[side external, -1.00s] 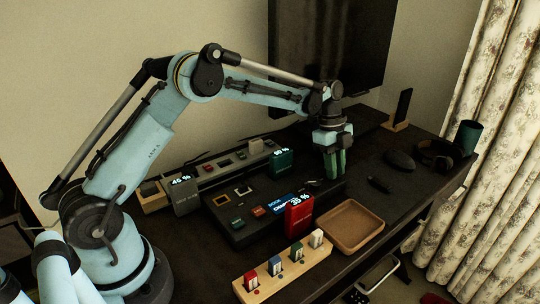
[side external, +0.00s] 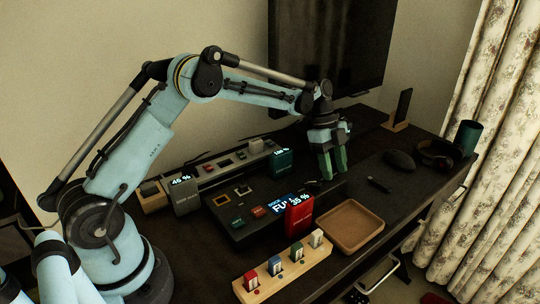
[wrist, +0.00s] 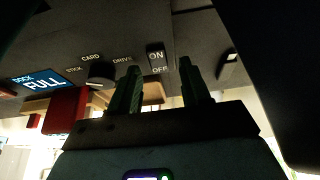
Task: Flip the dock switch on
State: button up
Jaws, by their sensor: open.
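The black dock (side external: 268,187) lies on the desk; its blue display (wrist: 42,82) reads "DOCK FULL" in the wrist view. The dock switch (wrist: 156,57), marked ON and OFF, shows in the wrist view beyond my fingers; I cannot tell which way it is set. In the side view it cannot be made out. My gripper (side external: 332,163) points down at the dock's right end, its green fingers apart and empty.
A selector knob (wrist: 99,81) marked CARD, STICK and DRIVE sits left of the switch. A red block (side external: 299,214) showing 35 % stands at the dock's front. A wooden tray (side external: 381,225) and a wooden holder with several small sticks (side external: 240,285) lie nearer. A mouse (side external: 400,160) lies right.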

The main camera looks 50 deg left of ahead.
jog(key=v, duration=1.2)
jog(key=shift+r, duration=0.15)
jog(key=s+d+r+n+t+y, duration=0.1)
jog(key=s+d+r+n+t, duration=0.1)
jog(key=s+n, duration=0.35)
jog(key=s+d+r+n+t+y, duration=0.1)
jog(key=s+d+r+n+y, duration=0.1)
jog(key=s+r+n, duration=0.3)
jog(key=s+f+n+t, duration=0.2)
jog(key=s+f+n, duration=0.1)
jog(key=s, duration=0.3)
jog(key=s+f+n+t+y, duration=0.1)
jog(key=s+f+n+t, duration=0.1)
jog(key=s+f+n, duration=0.2)
jog(key=s+f, duration=0.1)
jog(key=s, duration=0.2)
jog(key=shift+d+f+y, duration=0.25)
jog(key=shift+d+y, duration=0.05)
jog(key=shift+d, duration=0.05)
